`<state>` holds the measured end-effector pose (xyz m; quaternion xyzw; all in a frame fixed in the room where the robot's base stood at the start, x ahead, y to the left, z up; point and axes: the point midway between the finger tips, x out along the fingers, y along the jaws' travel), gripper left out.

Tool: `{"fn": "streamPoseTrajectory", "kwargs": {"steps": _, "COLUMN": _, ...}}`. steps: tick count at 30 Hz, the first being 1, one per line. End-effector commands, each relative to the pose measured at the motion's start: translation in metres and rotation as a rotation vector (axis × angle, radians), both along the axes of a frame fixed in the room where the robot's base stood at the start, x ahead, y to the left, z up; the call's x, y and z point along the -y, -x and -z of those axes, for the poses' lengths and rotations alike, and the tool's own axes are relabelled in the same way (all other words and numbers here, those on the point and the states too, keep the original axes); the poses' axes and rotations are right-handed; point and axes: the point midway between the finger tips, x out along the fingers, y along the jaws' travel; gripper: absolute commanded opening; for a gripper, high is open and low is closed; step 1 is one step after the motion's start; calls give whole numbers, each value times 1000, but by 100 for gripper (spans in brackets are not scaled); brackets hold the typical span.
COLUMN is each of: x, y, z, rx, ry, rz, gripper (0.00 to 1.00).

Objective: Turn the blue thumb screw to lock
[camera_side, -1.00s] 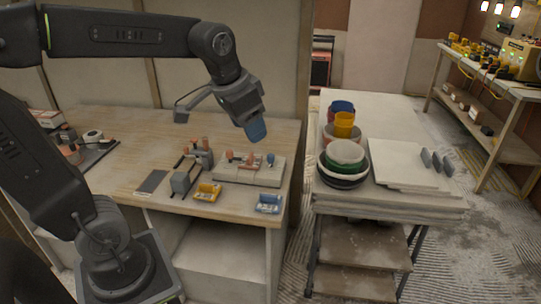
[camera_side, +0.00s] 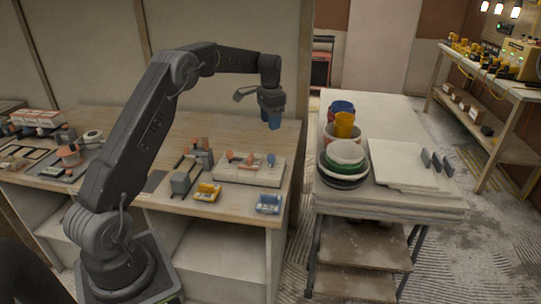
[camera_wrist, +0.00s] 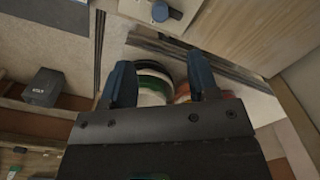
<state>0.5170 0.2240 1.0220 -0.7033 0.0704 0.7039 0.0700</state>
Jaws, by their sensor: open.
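The blue thumb screw (camera_side: 271,160) stands upright at the right end of a pale fixture board (camera_side: 236,176) on the wooden bench. In the wrist view a blue knob, seemingly the same screw (camera_wrist: 160,12), shows at the top edge, partly cut off. My gripper (camera_side: 271,126) points down above the screw, clear of it. In the wrist view my gripper (camera_wrist: 161,62) has its two blue fingers spread apart with nothing between them.
Orange-red pieces stand on the same board, left of the screw. A yellow block (camera_side: 207,192) and a blue block (camera_side: 268,204) lie near the bench's front edge. A cart with stacked bowls (camera_side: 343,165) stands to the right.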

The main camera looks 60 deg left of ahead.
Motion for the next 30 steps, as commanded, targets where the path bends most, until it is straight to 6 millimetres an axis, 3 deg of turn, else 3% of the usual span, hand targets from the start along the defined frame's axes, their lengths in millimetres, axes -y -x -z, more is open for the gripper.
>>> {"fn": "streamPoseTrajectory", "kwargs": {"steps": 5, "x": 1, "y": 1, "z": 23, "rx": -3, "ry": 1, "rz": 0, "gripper": 55}}
{"fn": "streamPoseTrajectory", "kwargs": {"steps": 18, "x": 1, "y": 1, "z": 110, "rx": -1, "ry": 2, "rz": -1, "gripper": 55}}
{"fn": "streamPoseTrajectory", "kwargs": {"steps": 24, "x": 1, "y": 0, "z": 129, "rx": 2, "ry": 0, "rz": -1, "gripper": 55}}
{"fn": "streamPoseTrajectory", "kwargs": {"steps": 30, "x": 1, "y": 0, "z": 134, "rx": 3, "ry": 0, "rz": -1, "gripper": 55}}
